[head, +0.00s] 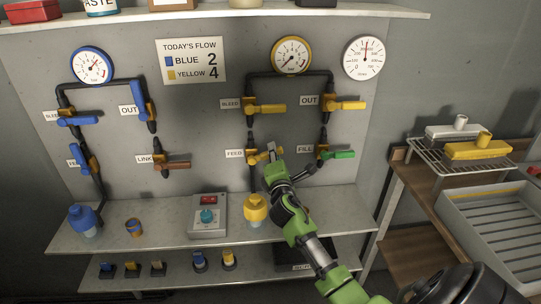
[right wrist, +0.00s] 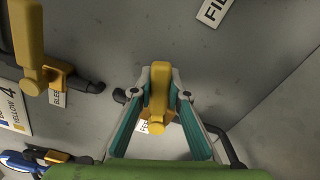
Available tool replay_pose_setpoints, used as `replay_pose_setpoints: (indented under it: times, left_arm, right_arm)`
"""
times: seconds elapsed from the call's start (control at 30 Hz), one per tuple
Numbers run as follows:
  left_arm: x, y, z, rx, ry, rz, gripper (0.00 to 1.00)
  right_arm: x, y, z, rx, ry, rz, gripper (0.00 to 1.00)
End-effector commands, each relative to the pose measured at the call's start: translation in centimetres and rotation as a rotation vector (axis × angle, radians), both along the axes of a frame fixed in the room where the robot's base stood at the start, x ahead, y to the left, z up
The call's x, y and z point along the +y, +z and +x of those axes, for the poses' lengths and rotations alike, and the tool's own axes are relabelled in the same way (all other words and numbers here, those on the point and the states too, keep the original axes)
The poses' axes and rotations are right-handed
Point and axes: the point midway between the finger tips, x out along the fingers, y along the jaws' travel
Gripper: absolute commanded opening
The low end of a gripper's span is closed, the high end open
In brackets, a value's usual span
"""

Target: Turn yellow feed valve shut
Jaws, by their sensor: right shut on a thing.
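The yellow feed valve (head: 252,154) sits on the grey panel beside its FEED label (head: 235,154), under the yellow gauge. My right gripper (head: 272,152) is at this valve and hides part of its handle. In the right wrist view the gripper is shut on the yellow handle (right wrist: 158,90), with one finger on each side. The handle points up in that view, roughly across the black pipe, which shows at both sides. The FEED label is partly hidden behind the handle there. My left gripper is not in view.
The yellow BLEED valve (head: 267,109) is above, the yellow OUT valve (head: 346,105) above right, and the green FILL handle (head: 339,154) close at right. The LINK valve (head: 175,165) is at left. A yellow bottle (head: 255,209) and control box (head: 208,214) stand on the shelf below.

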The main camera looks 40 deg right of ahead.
Motion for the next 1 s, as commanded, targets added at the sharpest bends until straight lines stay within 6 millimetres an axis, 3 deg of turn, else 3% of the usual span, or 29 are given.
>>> replay_pose_setpoints:
  times: [0.03,0.4,1.0]
  left_arm:
    - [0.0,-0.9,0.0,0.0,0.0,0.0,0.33]
    - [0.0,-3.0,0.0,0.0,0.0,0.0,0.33]
    - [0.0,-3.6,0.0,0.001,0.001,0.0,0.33]
  right_arm:
    - [0.0,-1.0,-0.1,-0.02,0.0,0.039,0.0]
    - [-0.3,-2.5,-0.2,-0.147,0.0,0.247,0.0]
    - [-0.3,-3.0,-0.3,-0.195,0.0,0.328,0.0]
